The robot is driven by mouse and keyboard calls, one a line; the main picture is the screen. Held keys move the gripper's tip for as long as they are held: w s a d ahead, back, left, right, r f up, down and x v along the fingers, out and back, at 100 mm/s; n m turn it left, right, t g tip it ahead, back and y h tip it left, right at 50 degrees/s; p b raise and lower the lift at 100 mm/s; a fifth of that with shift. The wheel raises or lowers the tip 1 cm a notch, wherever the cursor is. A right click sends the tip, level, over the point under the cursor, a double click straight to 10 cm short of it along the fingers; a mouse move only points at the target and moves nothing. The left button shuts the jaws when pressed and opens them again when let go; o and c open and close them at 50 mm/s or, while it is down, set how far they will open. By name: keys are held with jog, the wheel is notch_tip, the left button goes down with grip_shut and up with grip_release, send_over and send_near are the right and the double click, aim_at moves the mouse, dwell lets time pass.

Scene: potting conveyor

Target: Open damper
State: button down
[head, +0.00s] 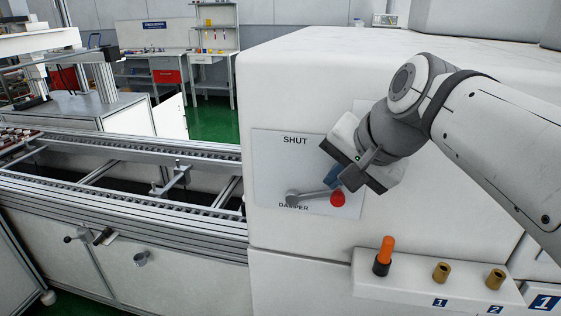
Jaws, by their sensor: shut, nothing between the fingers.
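The damper plate (270,165) is on the front of the white cabinet, with SHUT printed at its top and DAMPER near its bottom. The grey damper lever (312,195) runs from its pivot at lower left to the right, nearly level, and ends in a red knob (338,199). My gripper (349,181) is shut and empty, just above the knob and in front of the plate's right side. I cannot tell whether its fingertips touch the knob or lever. My gripper hides the plate's upper right part.
A white ledge (405,287) below right bears an orange-handled tool (386,252) and two brass sockets, with labels 1 and 2. A conveyor (130,170) runs along the left. The cabinet face left of and below the plate is clear.

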jog(key=shift+s+d+f+b, duration=0.2)
jog(key=shift+f+b, duration=0.1)
jog(key=shift+f, duration=0.1)
jog(key=shift+s+d+f+b, duration=0.1)
jog(key=shift+d+f+b, duration=0.05)
jog(key=shift+f+b, duration=0.2)
